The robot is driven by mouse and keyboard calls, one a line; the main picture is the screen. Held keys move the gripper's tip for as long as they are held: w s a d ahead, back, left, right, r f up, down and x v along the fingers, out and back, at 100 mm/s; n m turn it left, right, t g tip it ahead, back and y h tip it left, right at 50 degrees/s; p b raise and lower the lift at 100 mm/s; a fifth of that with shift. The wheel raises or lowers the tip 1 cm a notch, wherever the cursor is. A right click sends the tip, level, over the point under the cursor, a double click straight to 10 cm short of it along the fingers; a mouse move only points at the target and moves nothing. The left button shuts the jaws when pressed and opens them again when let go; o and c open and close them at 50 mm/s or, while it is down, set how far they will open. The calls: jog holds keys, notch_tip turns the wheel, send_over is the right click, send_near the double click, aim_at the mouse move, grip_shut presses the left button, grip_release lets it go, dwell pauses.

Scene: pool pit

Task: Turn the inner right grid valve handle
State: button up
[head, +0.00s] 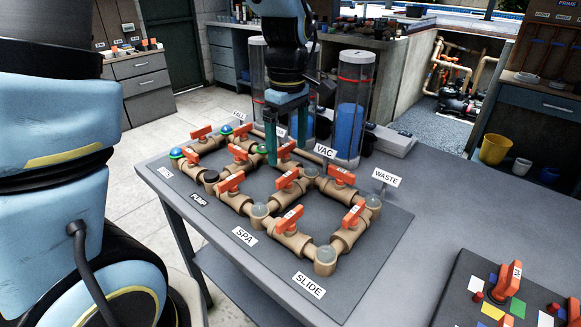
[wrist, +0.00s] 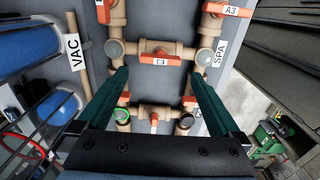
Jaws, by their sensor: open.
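A grid of tan pipes (head: 265,189) on a dark board carries several orange valve handles. The handle that looks to be the inner right one (head: 287,179) sits on the crosspiece between two clear-capped joints. In the wrist view this handle (wrist: 158,61) bears a small white label and lies along its pipe, just beyond my fingertips. My gripper (head: 287,153) points down over the grid, its two green fingers spread apart with nothing between them. In the wrist view my gripper (wrist: 164,74) straddles the middle line of the grid. I cannot tell its exact height above the handle.
Neighbouring orange handles (head: 231,181) stand close around. A VAC sign (head: 325,151) and a WASTE sign (head: 386,177) rise at the grid's edge. Tall clear cylinders (head: 354,105) stand behind. A second panel (head: 515,300) is at the lower right. Bare table (head: 430,215) lies between.

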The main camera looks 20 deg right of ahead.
aim_at(287, 174)
notch_tip(287, 174, down, 6)
jog(key=shift+f+p, duration=0.2)
jog(key=shift+p, duration=0.15)
jog(key=c, duration=1.1)
